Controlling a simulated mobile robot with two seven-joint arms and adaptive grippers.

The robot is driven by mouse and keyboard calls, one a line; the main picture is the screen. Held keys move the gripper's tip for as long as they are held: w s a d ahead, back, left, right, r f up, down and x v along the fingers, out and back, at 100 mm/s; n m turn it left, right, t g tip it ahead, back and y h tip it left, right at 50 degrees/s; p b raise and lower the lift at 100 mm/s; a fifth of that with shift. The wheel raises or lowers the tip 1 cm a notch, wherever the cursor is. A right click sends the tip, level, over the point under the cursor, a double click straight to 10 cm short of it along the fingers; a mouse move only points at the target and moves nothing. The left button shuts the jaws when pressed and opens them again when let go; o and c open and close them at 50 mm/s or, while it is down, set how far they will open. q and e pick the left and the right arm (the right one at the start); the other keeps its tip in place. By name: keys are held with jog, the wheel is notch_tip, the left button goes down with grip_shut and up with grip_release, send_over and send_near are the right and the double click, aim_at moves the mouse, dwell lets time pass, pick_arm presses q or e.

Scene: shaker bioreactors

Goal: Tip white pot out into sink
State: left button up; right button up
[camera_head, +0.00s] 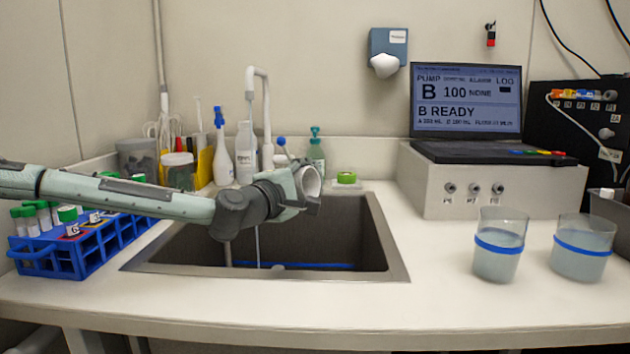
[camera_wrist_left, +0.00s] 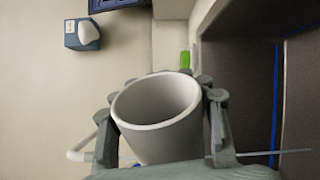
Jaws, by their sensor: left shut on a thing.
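My left gripper (camera_head: 297,190) is over the sink (camera_head: 384,262), shut on a white pot (camera_head: 311,181). In the head view the pot is tilted on its side, its open mouth turned to the right and toward the camera. In the left wrist view the pot (camera_wrist_left: 157,104) sits between the fingers of my left gripper (camera_wrist_left: 160,115), and its inside looks empty. A thin stream or rod shows below the gripper in the sink; I cannot tell which. My right gripper is not in view.
A blue rack (camera_head: 75,250) with green-capped tubes stands left of the sink. Bottles and a white tap (camera_head: 258,75) stand behind it. Two beakers with blue bands, one nearer (camera_head: 500,245) and one at the right (camera_head: 583,248), and a laptop (camera_head: 467,105) on a box are right.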

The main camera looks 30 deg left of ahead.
pick_arm(q)
jog(key=shift+d+m+p, duration=0.15)
jog(key=shift+m+p, duration=0.3)
jog(key=shift+m, duration=0.25)
jog(key=shift+d+f+m, duration=0.1)
jog(key=shift+f+m, duration=0.05)
jog(key=shift+m, duration=0.15)
jog(key=shift+d+m+p, duration=0.2)
jog(key=shift+m+p, duration=0.4)
jog(key=shift+m, duration=0.2)
jog(key=shift+d+m, duration=0.1)
jog(key=shift+m, duration=0.2)
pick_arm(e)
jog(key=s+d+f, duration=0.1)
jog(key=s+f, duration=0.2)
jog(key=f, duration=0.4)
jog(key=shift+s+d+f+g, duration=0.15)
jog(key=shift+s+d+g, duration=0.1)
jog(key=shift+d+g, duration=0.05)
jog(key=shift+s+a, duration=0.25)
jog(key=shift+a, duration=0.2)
pick_arm(q)
jog(key=shift+r, duration=0.25)
